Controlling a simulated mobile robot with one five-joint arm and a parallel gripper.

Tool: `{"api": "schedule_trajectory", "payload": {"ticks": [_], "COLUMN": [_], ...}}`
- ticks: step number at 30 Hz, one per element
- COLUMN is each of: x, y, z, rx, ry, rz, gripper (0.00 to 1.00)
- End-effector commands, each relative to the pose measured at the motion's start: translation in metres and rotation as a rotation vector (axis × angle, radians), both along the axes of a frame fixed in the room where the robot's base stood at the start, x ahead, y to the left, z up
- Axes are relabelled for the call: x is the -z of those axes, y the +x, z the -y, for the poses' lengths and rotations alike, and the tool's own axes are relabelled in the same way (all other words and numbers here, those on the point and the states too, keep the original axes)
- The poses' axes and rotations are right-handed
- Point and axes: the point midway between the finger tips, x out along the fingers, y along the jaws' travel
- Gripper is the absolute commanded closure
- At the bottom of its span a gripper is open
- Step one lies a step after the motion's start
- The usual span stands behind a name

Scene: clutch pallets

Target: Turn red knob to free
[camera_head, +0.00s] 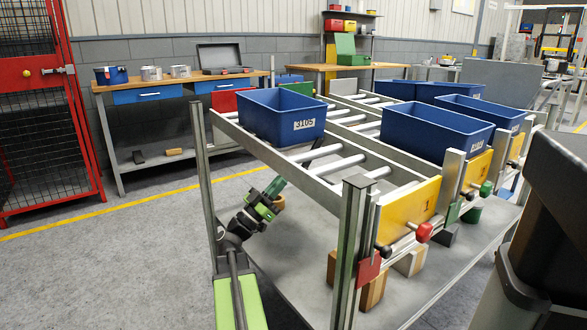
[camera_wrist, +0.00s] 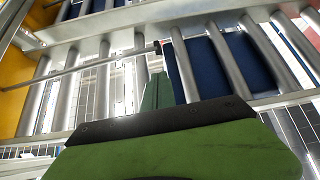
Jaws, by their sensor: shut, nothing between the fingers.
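A red knob (camera_head: 423,232) sits on the front end of the rack, beside a yellow plate (camera_head: 408,212) marked with a 1. A black knob (camera_head: 385,251) is just left of it, and a green knob (camera_head: 486,188) is farther right. My gripper (camera_head: 276,186) is at the left side of the rack, low by the rollers and well away from the red knob. In the wrist view my gripper's green fingers (camera_wrist: 157,92) are together and empty, pointing up under the rollers. The red knob cannot be made out in the wrist view.
The rack's metal rollers (camera_head: 335,165) carry a blue crate (camera_head: 282,117) labelled 3105 and more blue crates (camera_head: 436,132). A thin rod (camera_wrist: 85,66) crosses below the rollers. Wooden blocks (camera_head: 372,286) stand on the lower shelf. Floor (camera_head: 110,265) is clear at left.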

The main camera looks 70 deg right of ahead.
Motion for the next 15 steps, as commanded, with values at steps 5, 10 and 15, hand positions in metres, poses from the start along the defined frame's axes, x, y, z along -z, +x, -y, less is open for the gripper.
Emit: {"api": "schedule_trajectory", "payload": {"ticks": [5, 10, 15], "x": [-0.029, -0.047, -0.054], "y": [-0.015, -0.028, -0.036], "z": [0.025, 0.045, 0.056], "rx": [0.003, 0.003, 0.001], "ry": [0.001, 0.002, 0.002], "rz": [0.000, 0.000, 0.001], "gripper": [1.00, 1.00, 1.00]}}
